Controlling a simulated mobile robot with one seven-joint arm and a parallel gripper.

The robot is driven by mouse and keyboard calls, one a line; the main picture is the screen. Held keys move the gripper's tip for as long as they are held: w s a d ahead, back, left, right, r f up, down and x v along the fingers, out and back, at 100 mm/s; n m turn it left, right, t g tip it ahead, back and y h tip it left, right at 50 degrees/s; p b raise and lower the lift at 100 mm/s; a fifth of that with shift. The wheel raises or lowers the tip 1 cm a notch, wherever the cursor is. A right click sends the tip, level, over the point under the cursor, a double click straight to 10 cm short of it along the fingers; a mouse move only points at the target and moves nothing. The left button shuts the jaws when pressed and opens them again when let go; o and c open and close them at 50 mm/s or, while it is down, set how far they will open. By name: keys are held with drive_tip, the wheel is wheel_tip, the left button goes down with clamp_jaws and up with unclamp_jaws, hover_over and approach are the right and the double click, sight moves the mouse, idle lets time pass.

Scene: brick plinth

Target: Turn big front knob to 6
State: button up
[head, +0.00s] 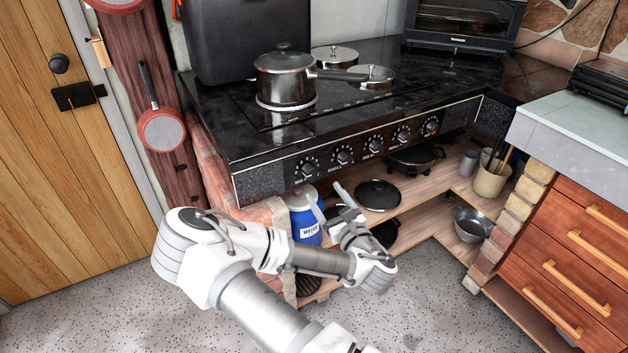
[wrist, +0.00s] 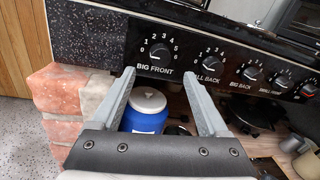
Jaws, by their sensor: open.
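The big front knob (wrist: 159,52) is a round dark knob on the black control panel, with white numbers 0 to 6 around it and the label BIG FRONT below. In the head view it is the leftmost knob (head: 307,168) of the row. Its exact pointer setting is too small to read surely. My gripper (wrist: 158,73) is open and empty, with its two grey fingers pointing toward the panel, one to each side below the knob and apart from it. In the head view my gripper (head: 345,200) is below and in front of the panel.
Several other knobs continue to the right, the closest being the small back knob (wrist: 209,63). A saucepan (head: 285,78) stands on the stove top (head: 220,130). Below the panel, a blue jar with a white lid (wrist: 145,112) and a lidded pan (head: 378,194) stand on a wooden shelf.

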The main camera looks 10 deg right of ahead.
sight(312, 175)
drive_tip(key=x, duration=0.7)
drive_tip(key=shift+w+b, duration=0.35)
clamp_jaws()
